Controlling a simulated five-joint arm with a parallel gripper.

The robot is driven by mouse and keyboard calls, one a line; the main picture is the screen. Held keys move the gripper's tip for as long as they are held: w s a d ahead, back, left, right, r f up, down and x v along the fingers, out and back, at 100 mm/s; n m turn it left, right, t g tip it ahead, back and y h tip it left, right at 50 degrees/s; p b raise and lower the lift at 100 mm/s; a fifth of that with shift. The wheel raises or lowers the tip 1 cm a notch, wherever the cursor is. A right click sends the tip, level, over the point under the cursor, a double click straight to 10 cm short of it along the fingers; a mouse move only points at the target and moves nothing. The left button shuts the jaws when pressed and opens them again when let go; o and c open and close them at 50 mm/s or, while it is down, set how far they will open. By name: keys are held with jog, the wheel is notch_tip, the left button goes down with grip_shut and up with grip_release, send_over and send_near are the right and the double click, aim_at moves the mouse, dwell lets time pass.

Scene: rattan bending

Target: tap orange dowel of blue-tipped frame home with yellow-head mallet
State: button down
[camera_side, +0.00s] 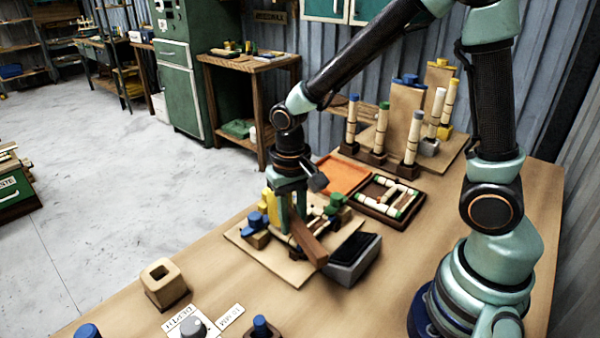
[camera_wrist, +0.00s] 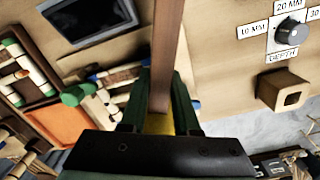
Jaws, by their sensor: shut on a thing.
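My gripper (camera_side: 291,217) points down over a board on the bench and is shut on a brown wooden handle (camera_side: 308,242). The handle slants toward the lower right. It also shows between my fingers in the wrist view (camera_wrist: 166,50). A yellow block (camera_side: 270,202), seemingly the mallet's head, shows behind my fingers; some yellow also shows between them in the wrist view (camera_wrist: 187,122). Blue-ended parts (camera_side: 255,220), which may be the blue-tipped frame, lie on the board, close beside my gripper. Pale rods lie there too, partly hidden. I cannot make out the orange dowel.
A grey box with a dark top (camera_side: 352,262) stands right of the board (camera_side: 290,272). Behind are an orange tray (camera_side: 343,172), a dark tray (camera_side: 412,208) with a green-tipped frame, and upright posts (camera_side: 412,138). A holed wooden block (camera_side: 163,284) and depth dial (camera_side: 193,327) stand in front.

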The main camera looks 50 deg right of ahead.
jog(key=shift+r, duration=0.25)
jog(key=shift+r, duration=2.5)
